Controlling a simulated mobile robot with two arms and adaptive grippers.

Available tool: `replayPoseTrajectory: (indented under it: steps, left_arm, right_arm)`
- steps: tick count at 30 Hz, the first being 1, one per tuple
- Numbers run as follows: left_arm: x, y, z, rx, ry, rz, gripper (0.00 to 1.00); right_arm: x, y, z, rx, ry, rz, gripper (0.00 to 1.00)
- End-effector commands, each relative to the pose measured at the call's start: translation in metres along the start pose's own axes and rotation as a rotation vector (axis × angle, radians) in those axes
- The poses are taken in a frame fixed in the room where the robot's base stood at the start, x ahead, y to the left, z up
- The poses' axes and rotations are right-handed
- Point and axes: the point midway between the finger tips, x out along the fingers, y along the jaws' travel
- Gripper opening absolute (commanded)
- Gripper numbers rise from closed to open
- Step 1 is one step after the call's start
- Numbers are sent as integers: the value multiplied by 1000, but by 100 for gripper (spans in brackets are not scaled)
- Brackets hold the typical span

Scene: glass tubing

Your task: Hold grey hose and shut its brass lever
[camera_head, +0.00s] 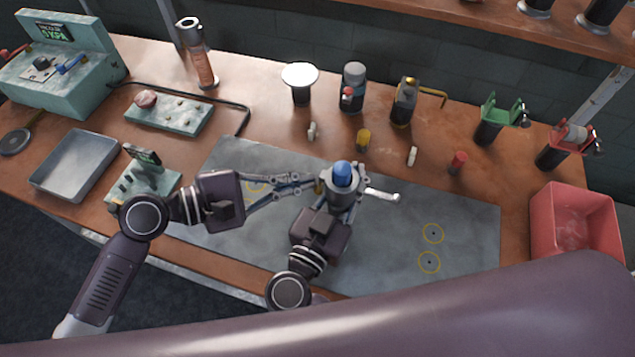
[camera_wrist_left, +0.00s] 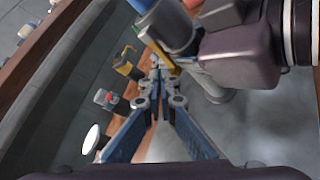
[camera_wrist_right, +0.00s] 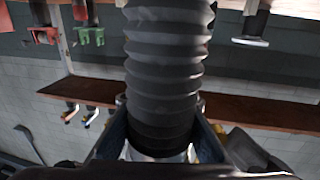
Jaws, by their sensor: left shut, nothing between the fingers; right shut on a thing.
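My right gripper (camera_head: 343,192) is shut on the grey hose (camera_head: 328,184), held above the mat and seen nearly end-on with a blue top. In the right wrist view the ribbed dark grey hose (camera_wrist_right: 165,75) stands between the fingers. The left wrist view shows its grey body and blue end, with a yellow brass lever (camera_wrist_left: 160,52) along its side. My left gripper (camera_head: 308,183) is shut and empty, its tips close beside the hose. In the left wrist view its tips (camera_wrist_left: 157,80) lie just by the lever; I cannot tell whether they touch.
A grey mat (camera_head: 400,245) lies below, with yellow rings on its right part. A red bin (camera_head: 580,225) stands at the right. Several fittings stand along the back, including a yellow-handled one (camera_head: 404,103). A metal tray (camera_head: 75,165) is at the left.

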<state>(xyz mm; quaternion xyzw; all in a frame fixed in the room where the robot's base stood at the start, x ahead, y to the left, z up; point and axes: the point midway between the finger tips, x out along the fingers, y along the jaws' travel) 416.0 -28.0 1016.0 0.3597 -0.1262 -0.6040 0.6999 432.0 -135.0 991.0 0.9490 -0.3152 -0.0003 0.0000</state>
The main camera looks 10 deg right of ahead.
Motion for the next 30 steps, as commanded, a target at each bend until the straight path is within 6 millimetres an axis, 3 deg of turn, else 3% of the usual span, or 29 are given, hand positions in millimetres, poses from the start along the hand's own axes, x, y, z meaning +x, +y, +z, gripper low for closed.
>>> replayPoseTrajectory:
  steps: [30]
  left_arm:
    - [8, -6, 6, -1, -2, -2, 0]
  right_arm:
    - [0, -1, -1, 2, 2, -2, 0]
